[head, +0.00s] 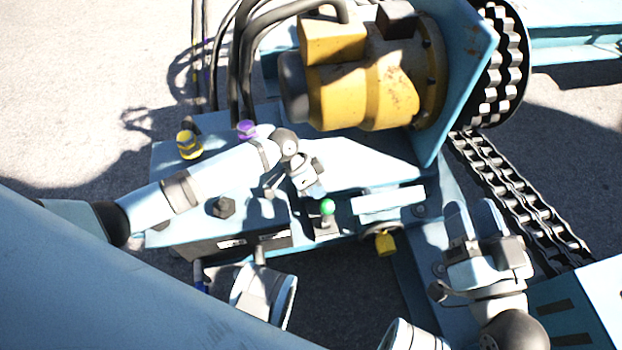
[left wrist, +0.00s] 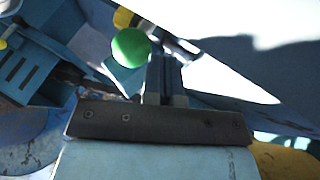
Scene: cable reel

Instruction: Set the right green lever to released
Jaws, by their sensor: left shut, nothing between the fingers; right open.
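A green lever knob (head: 327,206) stands on a short dark stem near the front edge of the light blue machine base; it is the only green knob I see in the head view. The same kind of green ball (left wrist: 130,47) shows large in the left wrist view, just left of the fingers. My left gripper (head: 318,192) is shut and empty, its tips beside the knob; I cannot tell whether they touch. In the wrist view its closed fingers (left wrist: 165,75) point up. My right gripper (head: 478,215) is open and empty, further right over the blue frame.
A yellow motor (head: 365,85) with black hoses stands behind the levers. A yellow knob (head: 189,145) and a purple knob (head: 246,129) are at the left on the base. A yellow piece (head: 386,243) hangs at the front. A chain (head: 515,195) runs at the right.

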